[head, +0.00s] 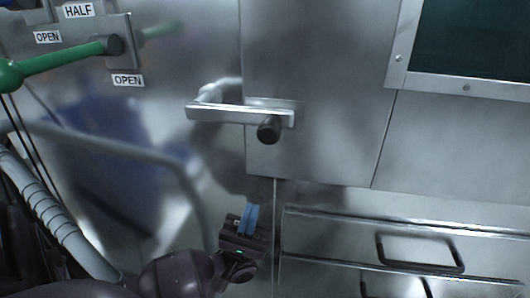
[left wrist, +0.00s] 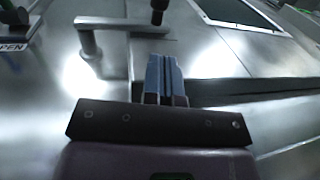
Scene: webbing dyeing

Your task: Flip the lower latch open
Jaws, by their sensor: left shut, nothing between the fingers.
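A metal latch (head: 230,112) with a flat lever arm and a black knob (head: 268,130) is mounted on the steel cabinet, at the middle of the head view. The lever lies nearly level, with its knob at the right end. The latch also shows at the top of the left wrist view (left wrist: 120,24). My left gripper (head: 250,219) has blue fingers that are shut and empty. It is below the knob, apart from the latch, in front of the panel. Its fingers also show in the left wrist view (left wrist: 165,78). My right gripper is in neither view.
A green-handled lever (head: 60,62) with OPEN and HALF labels is at the upper left. A dark window (head: 475,40) is at the upper right. Drawers with a black handle (head: 420,252) are at the lower right. The steel front around the latch is clear.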

